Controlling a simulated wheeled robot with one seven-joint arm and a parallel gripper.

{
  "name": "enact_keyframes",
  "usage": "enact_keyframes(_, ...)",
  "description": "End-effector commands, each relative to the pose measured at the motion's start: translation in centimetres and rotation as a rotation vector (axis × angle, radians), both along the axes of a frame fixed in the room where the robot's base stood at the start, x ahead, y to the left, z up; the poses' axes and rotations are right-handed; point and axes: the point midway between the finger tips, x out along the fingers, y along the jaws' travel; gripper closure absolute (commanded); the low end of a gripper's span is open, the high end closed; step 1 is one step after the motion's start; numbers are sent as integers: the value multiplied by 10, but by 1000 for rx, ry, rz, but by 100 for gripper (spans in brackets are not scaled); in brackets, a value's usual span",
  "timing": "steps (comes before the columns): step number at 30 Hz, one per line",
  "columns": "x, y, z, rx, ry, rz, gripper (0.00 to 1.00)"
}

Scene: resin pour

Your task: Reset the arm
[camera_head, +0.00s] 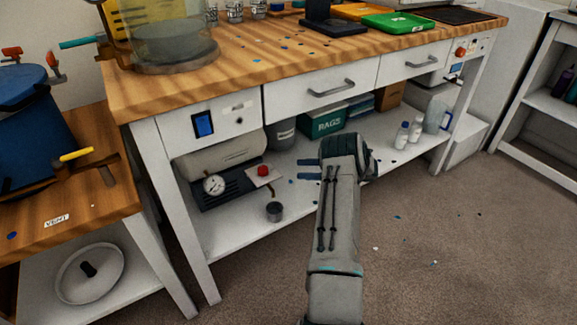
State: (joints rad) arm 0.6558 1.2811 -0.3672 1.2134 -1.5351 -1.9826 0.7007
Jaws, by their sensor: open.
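My gripper (308,170) shows in the head view in front of the workbench's lower shelf. Its two dark fingers point left, stand apart and have nothing between them. My grey arm reaches up from the bottom edge of the picture to it. The gripper hangs below the drawers and hides part of the lower shelf.
The wooden workbench (240,80) carries a clear chamber, a green tray (400,22) and a black scale. Its lower shelf (240,230) holds a pump, a green RAGS box (325,122), white bottles and a pitcher. A blue pot (30,120) stands left. Carpet right is mostly clear.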

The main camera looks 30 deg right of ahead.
Motion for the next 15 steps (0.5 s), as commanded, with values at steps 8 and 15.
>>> enact_keyframes(8, -11, -19, 0, -1, -1, -1, 45)
enact_keyframes(15, -11, -19, -1, 0, 0, 0, 45)
